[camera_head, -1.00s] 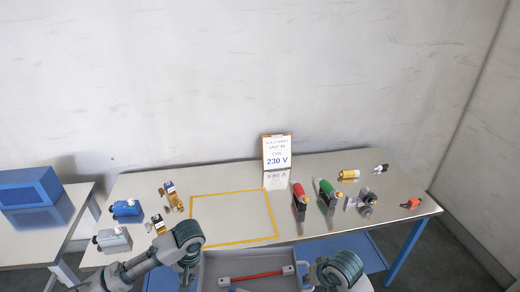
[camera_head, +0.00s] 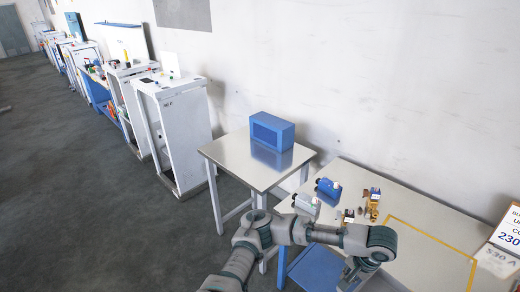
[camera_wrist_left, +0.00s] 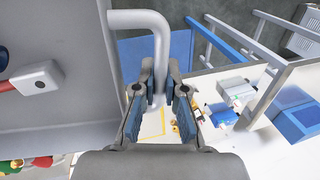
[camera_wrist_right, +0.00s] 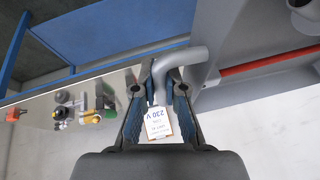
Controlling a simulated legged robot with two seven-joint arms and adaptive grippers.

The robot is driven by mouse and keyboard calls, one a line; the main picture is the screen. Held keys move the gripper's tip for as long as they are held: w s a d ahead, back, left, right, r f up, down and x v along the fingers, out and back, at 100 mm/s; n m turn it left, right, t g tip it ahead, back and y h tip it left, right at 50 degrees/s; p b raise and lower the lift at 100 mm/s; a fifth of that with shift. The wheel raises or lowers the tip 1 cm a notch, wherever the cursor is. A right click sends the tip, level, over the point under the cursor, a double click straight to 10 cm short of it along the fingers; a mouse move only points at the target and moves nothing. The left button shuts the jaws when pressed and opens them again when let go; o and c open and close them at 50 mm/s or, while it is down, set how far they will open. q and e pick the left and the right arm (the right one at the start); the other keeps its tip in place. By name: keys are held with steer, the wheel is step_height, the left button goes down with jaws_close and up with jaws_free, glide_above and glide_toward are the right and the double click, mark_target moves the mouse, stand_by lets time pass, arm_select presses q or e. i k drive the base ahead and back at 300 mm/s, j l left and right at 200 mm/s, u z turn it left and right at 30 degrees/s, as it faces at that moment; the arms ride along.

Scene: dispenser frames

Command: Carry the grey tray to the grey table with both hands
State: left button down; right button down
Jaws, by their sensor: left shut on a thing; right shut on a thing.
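The grey tray is out of the head view; its wall and side (camera_wrist_left: 55,120) fill the left of the left wrist view, and it also shows in the right wrist view (camera_wrist_right: 222,85). A red rod (camera_wrist_right: 262,68) lies in it. My left gripper (camera_wrist_left: 157,75) is shut on one bent grey handle (camera_wrist_left: 140,20). My right gripper (camera_wrist_right: 161,70) is shut on the other handle (camera_wrist_right: 185,57). A grey-topped table (camera_head: 420,205) with a yellow outline (camera_head: 432,237) stands at the right of the head view. A second grey-topped table (camera_head: 225,152) stands left of it.
A blue box (camera_head: 272,131) stands on the second table. Blue-and-grey parts (camera_head: 328,187) and brass parts (camera_head: 372,205) sit left of the yellow outline. A sign (camera_head: 508,228) stands at far right. White cabinets (camera_head: 178,130) line the wall; the floor at left is open.

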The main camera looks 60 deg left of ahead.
mark_target(251, 152)
steer(key=i+j, duration=0.1)
steer(key=j, duration=0.55)
steer(key=i+j, duration=0.1)
steer(key=j, duration=0.5)
steer(key=i+j+u, duration=0.1)
steer(key=j, duration=0.55)
steer(key=i+j, duration=0.1)
steer(key=j, duration=0.5)
steer(key=i+j, duration=0.1)
steer(key=j, duration=0.5)
steer(key=i+j, duration=0.1)
steer(key=j, duration=0.55)
steer(key=i+j+u, duration=0.1)
steer(key=j, duration=0.5)
steer(key=i+j, duration=0.15)
steer(key=j, duration=0.45)
steer(key=i+j, duration=0.4)
